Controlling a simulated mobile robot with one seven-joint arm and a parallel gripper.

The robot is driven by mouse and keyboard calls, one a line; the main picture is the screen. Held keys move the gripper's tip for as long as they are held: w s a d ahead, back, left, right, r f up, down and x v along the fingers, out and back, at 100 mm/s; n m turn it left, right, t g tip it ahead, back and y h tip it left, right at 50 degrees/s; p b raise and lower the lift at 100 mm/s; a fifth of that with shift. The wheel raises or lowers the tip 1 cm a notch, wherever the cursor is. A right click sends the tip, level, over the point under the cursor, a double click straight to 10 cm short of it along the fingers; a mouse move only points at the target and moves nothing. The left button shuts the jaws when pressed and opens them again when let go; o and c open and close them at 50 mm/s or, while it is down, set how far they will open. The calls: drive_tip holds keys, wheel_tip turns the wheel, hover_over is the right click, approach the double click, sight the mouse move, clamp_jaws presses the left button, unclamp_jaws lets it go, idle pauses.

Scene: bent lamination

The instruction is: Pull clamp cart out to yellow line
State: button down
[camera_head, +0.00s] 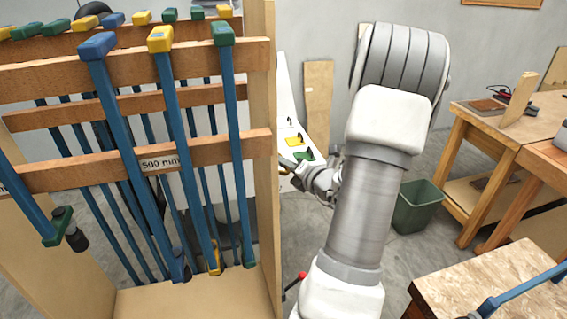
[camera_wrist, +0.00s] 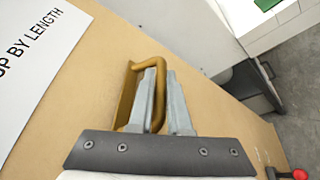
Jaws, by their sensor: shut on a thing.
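The clamp cart (camera_head: 258,215) fills the left of the head view, a wooden rack hung with blue bar clamps with yellow, green and blue ends. In the wrist view, its plain wooden end panel (camera_wrist: 95,60) carries a bent brass-coloured handle (camera_wrist: 141,64). My gripper (camera_wrist: 161,70) is shut on this handle, with the bar running between and beside its two grey fingers. In the head view my gripper (camera_head: 297,168) is small, at the cart's right side, partly hidden behind the end panel. I see no yellow floor line in either view.
A green bin (camera_head: 417,207) stands on the grey floor right of my arm. Wooden workbenches (camera_head: 480,125) stand at the right, and a chipboard top (camera_head: 500,285) is at the lower right. A white sign (camera_wrist: 35,60) is on the panel. Some floor between cart and benches is clear.

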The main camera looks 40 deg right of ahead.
idle(0.3)
drive_tip(key=s+d+p, duration=0.1)
drive_tip(key=s+d, duration=0.6)
drive_tip(key=d, duration=0.5)
drive_tip(key=s+d+p, duration=0.2)
drive_tip(key=s+d, duration=0.4)
drive_tip(key=d, duration=0.6)
drive_tip(key=shift+s+d+f+p, duration=0.2)
drive_tip(key=shift+s+f+p, duration=0.1)
drive_tip(key=shift+s, duration=0.1)
drive_tip(key=c, duration=0.9)
unclamp_jaws()
drive_tip(key=shift+w+d, duration=0.15)
drive_tip(key=shift+d, duration=0.05)
drive_tip(key=shift+o, duration=0.2)
drive_tip(key=shift+r, duration=0.2)
